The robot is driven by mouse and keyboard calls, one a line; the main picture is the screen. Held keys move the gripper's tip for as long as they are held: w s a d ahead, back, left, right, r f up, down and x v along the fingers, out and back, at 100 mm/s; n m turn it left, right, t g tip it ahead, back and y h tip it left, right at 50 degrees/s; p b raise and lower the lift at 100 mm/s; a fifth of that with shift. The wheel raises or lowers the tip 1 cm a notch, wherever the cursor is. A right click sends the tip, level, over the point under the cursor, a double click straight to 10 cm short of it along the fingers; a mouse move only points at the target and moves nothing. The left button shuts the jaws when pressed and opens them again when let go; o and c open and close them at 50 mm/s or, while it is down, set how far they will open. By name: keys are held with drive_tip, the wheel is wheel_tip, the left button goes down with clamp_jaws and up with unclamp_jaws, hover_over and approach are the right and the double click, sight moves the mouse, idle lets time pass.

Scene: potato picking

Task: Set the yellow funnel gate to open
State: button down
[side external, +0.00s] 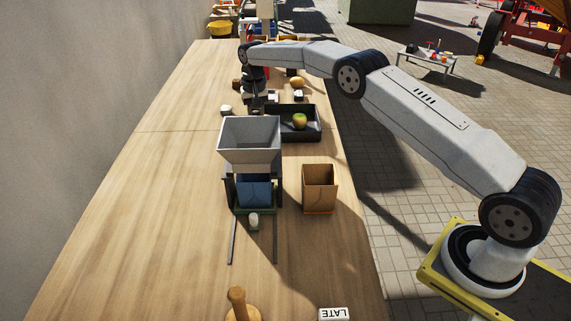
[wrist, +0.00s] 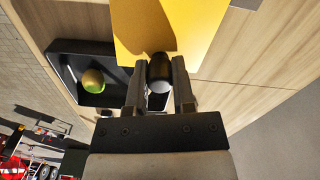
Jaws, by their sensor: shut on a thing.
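In the wrist view a yellow panel (wrist: 170,28), which looks like part of the yellow funnel, fills the top middle. A short black knob with a pale end (wrist: 159,70) stands in front of it, apparently the gate's handle. My gripper (wrist: 159,60) has one finger on each side of the knob and is shut on it. In the side view my gripper (side external: 257,100) is low over the table, just behind the grey hopper (side external: 250,138). The yellow panel cannot be made out there, and the gate's position is hidden.
A black tray (side external: 315,137) with a green-orange apple (side external: 300,120) lies beside my gripper. A cardboard box (side external: 320,187) stands right of the hopper. A wooden-handled tool (side external: 238,300) and a LATE block (side external: 333,314) are at the near end. The table's left side is clear.

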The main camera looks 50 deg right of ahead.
drive_tip(key=shift+w+r, duration=0.1)
drive_tip(key=shift+r, duration=0.05)
drive_tip(key=shift+c, duration=2.3)
unclamp_jaws()
drive_tip(key=shift+r, duration=3.85)
drive_tip(key=shift+r, duration=0.1)
